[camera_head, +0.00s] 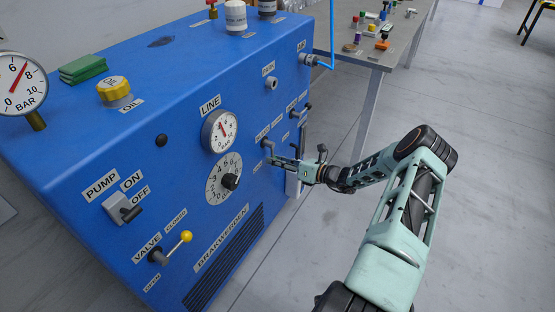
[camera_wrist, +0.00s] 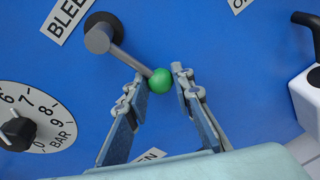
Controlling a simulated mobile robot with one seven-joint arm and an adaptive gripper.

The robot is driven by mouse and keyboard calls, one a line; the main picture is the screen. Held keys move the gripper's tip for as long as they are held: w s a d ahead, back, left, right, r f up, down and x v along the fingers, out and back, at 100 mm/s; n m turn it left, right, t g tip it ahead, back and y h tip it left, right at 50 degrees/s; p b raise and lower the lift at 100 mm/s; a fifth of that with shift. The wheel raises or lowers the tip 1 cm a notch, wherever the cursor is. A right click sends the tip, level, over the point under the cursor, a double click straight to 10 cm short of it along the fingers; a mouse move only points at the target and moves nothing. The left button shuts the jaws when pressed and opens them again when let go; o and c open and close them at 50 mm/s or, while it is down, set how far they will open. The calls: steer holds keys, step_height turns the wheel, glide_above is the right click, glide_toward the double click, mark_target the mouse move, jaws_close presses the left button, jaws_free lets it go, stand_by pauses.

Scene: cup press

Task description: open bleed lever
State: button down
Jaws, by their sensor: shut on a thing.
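The bleed lever (camera_wrist: 120,55) is a grey rod on a round dark pivot in the blue panel, with a green ball (camera_wrist: 161,80) at its free end. It slants down and right from the pivot in the wrist view. My gripper (camera_wrist: 160,82) has its two fingers on either side of the ball and is shut on it. In the head view my gripper (camera_head: 272,160) is at the right part of the panel front, and its fingers hide the ball. The lever's pivot end (camera_head: 267,143) shows just above them.
A numbered dial (camera_wrist: 22,118) with a black knob is left of the gripper. A white block with a black handle (camera_wrist: 308,95) stands at the right. The pump switch (camera_head: 120,208) and yellow-tipped valve lever (camera_head: 180,244) are further left. Open floor lies right of the panel.

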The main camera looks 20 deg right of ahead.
steer(key=shift+d, duration=0.1)
stand_by(0.3)
steer(key=c, duration=1.7)
jaws_free()
steer(key=shift+o, duration=0.2)
steer(key=v, duration=1.2)
steer(key=shift+r, duration=0.15)
